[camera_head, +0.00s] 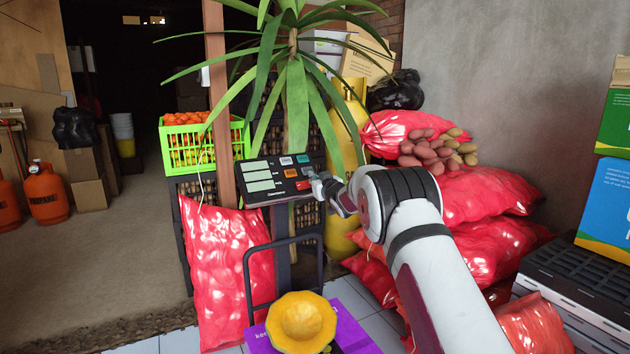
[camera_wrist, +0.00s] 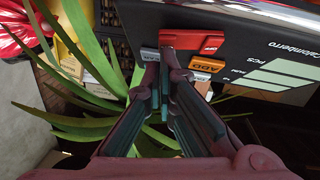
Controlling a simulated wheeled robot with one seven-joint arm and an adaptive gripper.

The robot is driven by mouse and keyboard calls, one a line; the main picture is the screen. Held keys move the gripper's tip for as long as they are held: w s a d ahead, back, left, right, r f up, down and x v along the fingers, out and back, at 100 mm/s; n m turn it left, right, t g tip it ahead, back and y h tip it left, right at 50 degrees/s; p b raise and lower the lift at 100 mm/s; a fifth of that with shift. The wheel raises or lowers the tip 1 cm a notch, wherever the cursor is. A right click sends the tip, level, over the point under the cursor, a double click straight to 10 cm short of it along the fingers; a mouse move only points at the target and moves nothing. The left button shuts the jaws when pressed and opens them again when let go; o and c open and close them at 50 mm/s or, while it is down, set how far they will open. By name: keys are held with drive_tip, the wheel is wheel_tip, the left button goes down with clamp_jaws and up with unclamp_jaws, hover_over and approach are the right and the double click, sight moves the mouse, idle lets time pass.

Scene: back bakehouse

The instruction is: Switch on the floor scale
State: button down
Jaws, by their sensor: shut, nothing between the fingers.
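The floor scale's dark display head (camera_head: 265,196) stands on a post in the middle of the head view, with pale readout windows on its left and coloured buttons on its right. My gripper (camera_head: 320,186) is at the right edge of this panel, fingers shut and empty. In the wrist view the fingertips (camera_wrist: 163,68) are over or very near the button area; contact cannot be told. A red button (camera_wrist: 190,40) with lettering ending in "OFF" lies just beyond them. An orange "ADD" button (camera_wrist: 207,65) and a grey button (camera_wrist: 149,54) are close by. The readout windows look unlit.
A long-leaved plant (camera_head: 297,95) hangs over the panel. A yellow squash (camera_head: 300,322) sits on a purple box (camera_head: 352,330) below. A green crate (camera_head: 190,150) stands behind.

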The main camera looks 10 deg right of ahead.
drive_tip(key=s+d, duration=0.2)
drive_tip(key=s, duration=0.9)
drive_tip(key=shift+f, duration=0.15)
idle(0.3)
drive_tip(key=shift+s, duration=0.1)
drive_tip(key=s+d+r+m+g+h, duration=0.1)
drive_tip(key=s+r+g+h, duration=0.2)
drive_tip(key=s, duration=0.8)
drive_tip(key=s+r+m+g+h, duration=0.15)
drive_tip(key=s+r+g, duration=0.25)
drive_tip(key=s, duration=0.8)
drive_tip(key=s+a+f+g+y, duration=0.1)
drive_tip(key=s+a+f+g, duration=0.15)
drive_tip(key=s, duration=1.25)
drive_tip(key=s+a+f+g, duration=0.15)
drive_tip(key=s+g, duration=0.25)
drive_tip(key=s, duration=1.1)
drive_tip(key=s+a+f+g+y, duration=0.1)
drive_tip(key=s+a+f+g, duration=0.2)
drive_tip(key=s, duration=1.3)
wheel_tip(320, 180, up, 28)
drive_tip(key=d+t+p, duration=0.2)
drive_tip(key=t+p, duration=0.1)
drive_tip(key=p, duration=2.3)
drive_tip(key=shift+w, duration=0.15)
